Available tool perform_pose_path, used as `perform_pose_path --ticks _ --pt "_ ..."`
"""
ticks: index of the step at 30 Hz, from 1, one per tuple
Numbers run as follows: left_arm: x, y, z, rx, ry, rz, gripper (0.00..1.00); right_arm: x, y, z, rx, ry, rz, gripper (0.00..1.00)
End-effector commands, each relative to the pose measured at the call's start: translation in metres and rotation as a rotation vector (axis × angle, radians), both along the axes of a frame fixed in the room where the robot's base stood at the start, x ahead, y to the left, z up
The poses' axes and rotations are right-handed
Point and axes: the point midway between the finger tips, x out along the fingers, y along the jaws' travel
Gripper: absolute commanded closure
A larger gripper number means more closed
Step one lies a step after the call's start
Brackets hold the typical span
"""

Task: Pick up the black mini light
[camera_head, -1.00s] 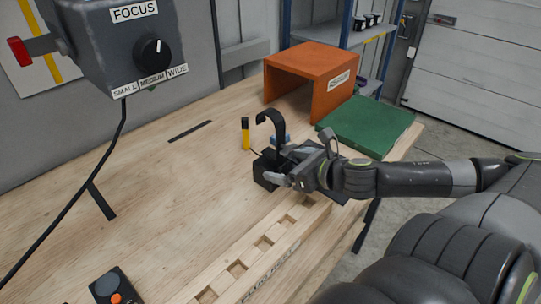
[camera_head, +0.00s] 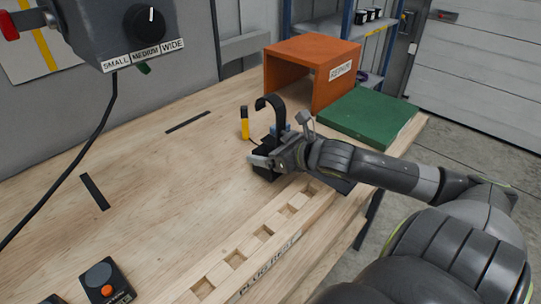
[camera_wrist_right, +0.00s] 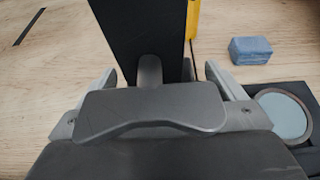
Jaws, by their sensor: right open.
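A black object with a tall curved hook (camera_head: 270,103) stands on the table beside my right gripper; I take it to be the mini light, though its lower part is largely hidden by the gripper. My right gripper (camera_head: 275,148) is open, with its fingers around or close to the dark body. In the right wrist view, a dark upright block (camera_wrist_right: 143,35) stands between the two open fingers (camera_wrist_right: 158,85), and its lower end is hidden behind the gripper. I cannot tell whether the fingers touch it. My left gripper is not in view.
A yellow-and-black stick (camera_head: 245,124) stands just behind. A blue block (camera_wrist_right: 250,50) and a round pale disc (camera_wrist_right: 284,116) lie to the right. An orange shelf (camera_head: 290,75) and green board (camera_head: 368,120) are behind. A slotted wooden rail (camera_head: 250,250) runs in front.

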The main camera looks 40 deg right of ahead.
Motion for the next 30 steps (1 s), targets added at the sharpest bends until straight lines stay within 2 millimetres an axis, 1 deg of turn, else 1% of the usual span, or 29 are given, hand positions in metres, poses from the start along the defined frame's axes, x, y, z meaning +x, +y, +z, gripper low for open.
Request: perform_pose_path --ticks 8,26,27,30 --pt "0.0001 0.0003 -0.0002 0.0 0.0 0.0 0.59 0.0011 0.0 -0.0005 -0.002 0.001 0.001 0.11" --pt "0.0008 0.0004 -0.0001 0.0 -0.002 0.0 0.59 0.0009 0.0001 -0.0005 -0.001 0.001 0.0 0.89" --pt "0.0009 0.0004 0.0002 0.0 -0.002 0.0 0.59 0.0014 0.001 0.0014 -0.001 -0.004 0.004 0.92" --pt "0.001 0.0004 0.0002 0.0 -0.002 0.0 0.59 0.0014 0.001 0.0014 -0.001 -0.004 0.004 0.92"
